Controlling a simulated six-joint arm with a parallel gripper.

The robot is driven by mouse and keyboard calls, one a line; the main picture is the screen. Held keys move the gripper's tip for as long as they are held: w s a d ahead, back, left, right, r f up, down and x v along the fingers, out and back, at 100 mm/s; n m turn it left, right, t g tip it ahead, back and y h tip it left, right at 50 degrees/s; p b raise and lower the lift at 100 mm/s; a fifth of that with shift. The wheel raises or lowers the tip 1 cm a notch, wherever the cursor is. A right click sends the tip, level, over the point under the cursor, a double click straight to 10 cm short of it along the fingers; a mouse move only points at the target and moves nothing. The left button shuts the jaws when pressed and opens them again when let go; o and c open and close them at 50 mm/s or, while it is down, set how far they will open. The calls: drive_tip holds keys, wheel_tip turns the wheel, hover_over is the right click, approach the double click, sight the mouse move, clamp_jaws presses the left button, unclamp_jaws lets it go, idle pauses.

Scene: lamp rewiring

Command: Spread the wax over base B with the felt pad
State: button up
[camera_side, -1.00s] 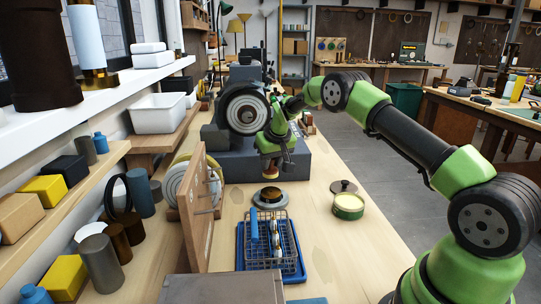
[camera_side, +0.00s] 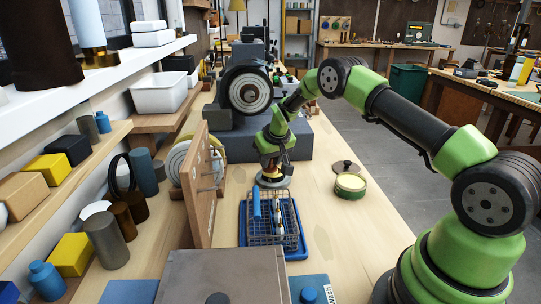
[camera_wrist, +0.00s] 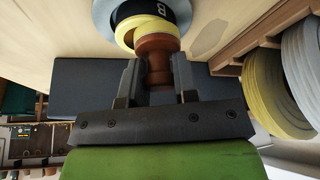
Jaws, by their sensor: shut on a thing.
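My gripper (camera_side: 272,168) is shut on the brown handle of the felt pad (camera_wrist: 156,52) and points down. The pad's yellow disc shows below the handle in the wrist view. Base B (camera_wrist: 180,10) is round, with a dark band marked "B" and a pale grey rim, and is partly hidden by the pad. In the side view base B (camera_side: 273,184) sits directly under my gripper. The pad overlaps base B; I cannot tell whether it touches. The open green tin of pale wax (camera_side: 351,183) stands to the right. No wax is discernible on base B.
A blue tray (camera_side: 304,250) with a wire basket (camera_side: 287,232) lies just in front of base B. The tin's dark lid (camera_side: 346,166) lies behind the tin. A wooden board (camera_side: 198,190) stands left; a grinder (camera_side: 250,92) stands behind. The bench right of the tray is clear.

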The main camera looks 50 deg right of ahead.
drive_tip(key=shift+s+d, duration=0.2)
drive_tip(key=shift+s, duration=0.45)
drive_tip(key=shift+s+d, duration=0.1)
drive_tip(key=shift+d, duration=0.75)
drive_tip(key=shift+w+d, duration=0.25)
drive_tip(key=shift+w, duration=0.45)
drive_tip(key=shift+w+a, duration=0.35)
drive_tip(key=shift+w, duration=0.15)
drive_tip(key=shift+a, duration=0.3)
drive_tip(key=shift+s+a, duration=0.1)
drive_tip(key=shift+a, duration=0.45)
drive_tip(key=shift+s+a, duration=0.15)
drive_tip(key=shift+s, duration=0.4)
drive_tip(key=shift+s+d, duration=0.2)
drive_tip(key=shift+s, duration=0.2)
drive_tip(key=shift+r, duration=4.05)
